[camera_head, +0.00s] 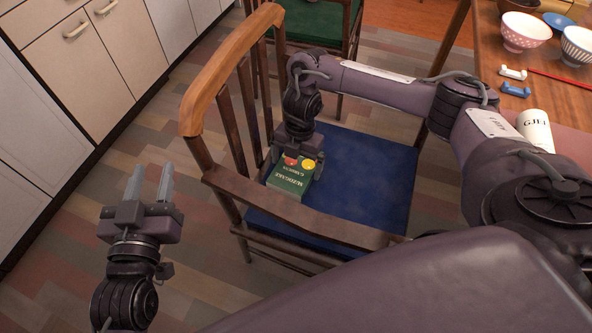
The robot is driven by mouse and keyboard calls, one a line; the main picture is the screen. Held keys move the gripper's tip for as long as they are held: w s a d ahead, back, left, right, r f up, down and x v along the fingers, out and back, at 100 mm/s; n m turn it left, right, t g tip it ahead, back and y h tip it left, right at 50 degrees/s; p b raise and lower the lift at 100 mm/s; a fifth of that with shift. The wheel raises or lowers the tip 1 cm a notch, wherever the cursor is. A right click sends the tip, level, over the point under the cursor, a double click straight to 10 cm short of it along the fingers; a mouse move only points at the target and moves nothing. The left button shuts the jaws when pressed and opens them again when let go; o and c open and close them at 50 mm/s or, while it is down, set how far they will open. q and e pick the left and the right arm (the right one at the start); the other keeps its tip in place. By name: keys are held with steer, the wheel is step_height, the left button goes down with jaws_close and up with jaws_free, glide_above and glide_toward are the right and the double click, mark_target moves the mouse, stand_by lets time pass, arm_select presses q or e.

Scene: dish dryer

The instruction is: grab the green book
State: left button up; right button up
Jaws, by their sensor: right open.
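The green book (288,182) lies on the blue seat of a wooden chair (355,190), near the chair's backrest. Its cover carries pale lettering. A red spot and a yellow spot show at its far edge; I cannot tell if they are printed on it. My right gripper (297,158) reaches down over the far end of the book and is open. Its fingertips are mostly hidden, so contact with the book is unclear. My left gripper (150,184) is open and empty, over the floor left of the chair.
The chair's slatted back (230,90) and front armrest (300,215) border the seat. A table (560,95) with bowls, chopstick rests and a white cup (535,128) stands at right. Cabinets (80,60) line the left. A green-seated chair (312,20) stands behind.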

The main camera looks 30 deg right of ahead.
steer(key=shift+a+f+b, duration=0.1)
steer(key=shift+f+b, duration=0.25)
steer(key=shift+f, duration=0.45)
arm_select(q)
step_height(320, 180, up, 7)
steer(key=t+h, duration=0.1)
steer(key=t, duration=0.2)
steer(key=shift+a+f, duration=0.2)
steer(key=shift+a, duration=0.05)
arm_select(e)
steer(key=c, duration=0.8)
steer(key=shift+r, duration=0.15)
